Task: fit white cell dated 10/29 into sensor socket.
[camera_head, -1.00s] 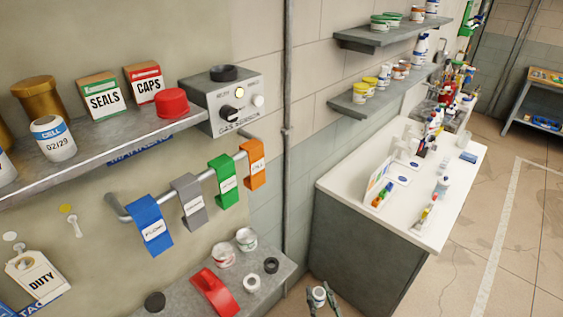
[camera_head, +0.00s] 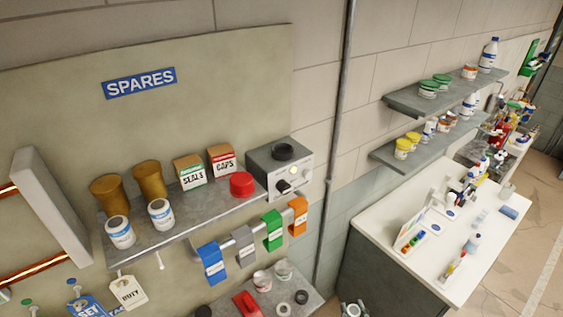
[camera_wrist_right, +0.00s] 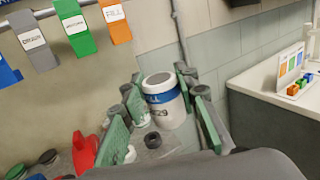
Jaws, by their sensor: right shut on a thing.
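My right gripper (camera_wrist_right: 163,108) is shut on a white cell (camera_wrist_right: 164,100) with a grey top and a blue band. Only part of its printing shows, ending in what looks like 29. In the head view this gripper (camera_head: 353,310) is at the bottom edge, below and to the right of the shelf. The grey gas sensor box (camera_head: 279,170) stands at the right end of the shelf, with a dark round socket (camera_head: 283,151) on top. Two other white cells stand at the shelf's left, one at the front (camera_head: 120,232) and one beside it (camera_head: 160,214); their dates are unreadable. My left gripper is out of view.
The shelf (camera_head: 190,222) also holds two brass cups (camera_head: 147,180), SEALS and CAPS boxes (camera_head: 221,161) and a red cap (camera_head: 241,185). Coloured tags hang on a rail below. A lower ledge (camera_head: 318,303) holds tubs, rings and a red handle. A white bench (camera_head: 400,265) stands right.

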